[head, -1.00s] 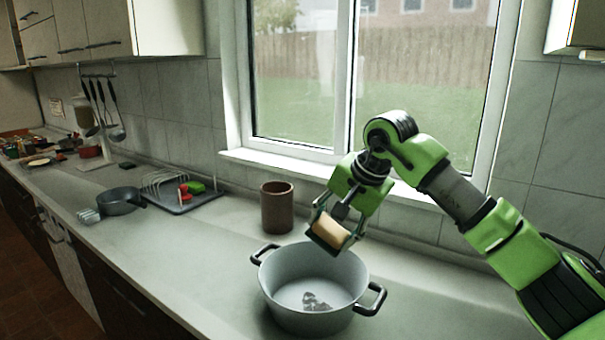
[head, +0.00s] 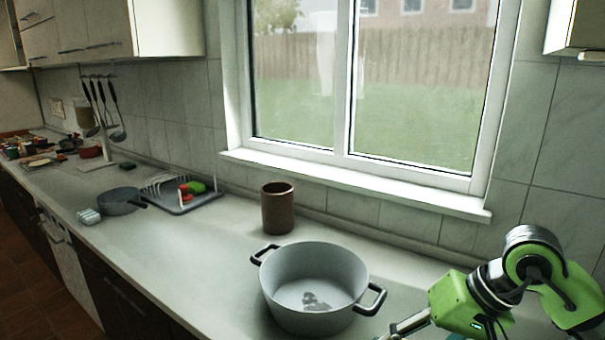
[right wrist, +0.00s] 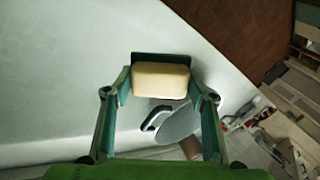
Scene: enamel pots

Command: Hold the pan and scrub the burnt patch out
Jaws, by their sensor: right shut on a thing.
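The grey pan (head: 313,280), a deep pot with two dark handles, stands upright on the counter in the head view. A dark burnt patch (head: 315,302) shows on its inner floor. My right gripper (right wrist: 160,84) is shut on a pale yellow sponge (right wrist: 160,79) in the right wrist view. In the head view, only part of this gripper (head: 405,327) shows at the bottom edge, right of the pan and apart from it; the sponge is out of that frame. Part of the pan (right wrist: 178,120) shows beyond the sponge in the wrist view. My left gripper is not in view.
A brown cup (head: 277,210) stands behind the pan near the window. Further left are a drying rack (head: 181,206) with red and green items, a smaller grey pan (head: 119,203) and a clear object (head: 89,216). The counter left of the pan is clear.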

